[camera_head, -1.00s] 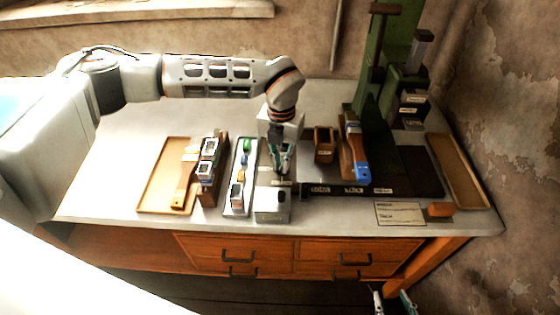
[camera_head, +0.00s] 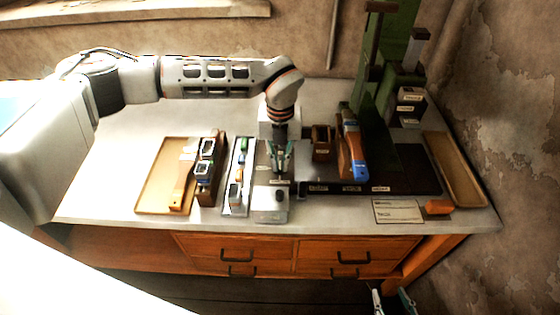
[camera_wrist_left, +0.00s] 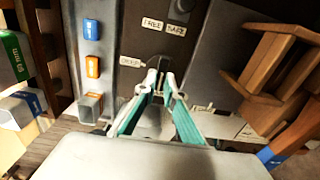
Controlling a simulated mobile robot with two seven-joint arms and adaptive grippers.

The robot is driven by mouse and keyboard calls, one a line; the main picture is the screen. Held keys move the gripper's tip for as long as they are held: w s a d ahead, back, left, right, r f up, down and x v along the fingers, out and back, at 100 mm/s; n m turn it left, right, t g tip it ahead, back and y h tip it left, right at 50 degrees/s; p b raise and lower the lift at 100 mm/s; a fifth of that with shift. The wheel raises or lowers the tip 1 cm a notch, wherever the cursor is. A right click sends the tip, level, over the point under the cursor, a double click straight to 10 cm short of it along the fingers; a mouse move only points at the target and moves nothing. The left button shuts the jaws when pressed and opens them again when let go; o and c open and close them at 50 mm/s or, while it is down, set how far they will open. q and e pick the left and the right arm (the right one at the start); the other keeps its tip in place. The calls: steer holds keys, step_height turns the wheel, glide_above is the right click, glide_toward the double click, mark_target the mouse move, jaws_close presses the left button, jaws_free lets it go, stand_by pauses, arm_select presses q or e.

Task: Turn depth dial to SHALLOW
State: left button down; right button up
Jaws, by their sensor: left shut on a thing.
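The grey dial unit (camera_head: 270,205) stands near the table's front edge, left of the press base. In the left wrist view, its dark panel (camera_wrist_left: 150,45) carries small white labels, one probably reading DEEP (camera_wrist_left: 131,62). My left gripper (camera_head: 280,164) points down over this unit. In the left wrist view, its teal fingers (camera_wrist_left: 162,86) close on the small dark dial knob (camera_wrist_left: 161,65), mostly hidden between the fingertips. The SHALLOW mark cannot be made out. My right gripper (camera_head: 391,302) hangs in front of the table at the bottom edge, its two fingers apart, nothing visible between them.
The green press (camera_head: 381,60) stands at the back right. A tray of small coloured parts (camera_head: 228,207) lies close on the left. An orange block (camera_head: 438,207) lies at the front right.

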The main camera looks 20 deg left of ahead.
mark_target(280, 165)
arm_select(q)
steer(key=c, duration=2.1)
jaws_free()
steer(key=shift+c, duration=0.2)
step_height(280, 165, up, 12)
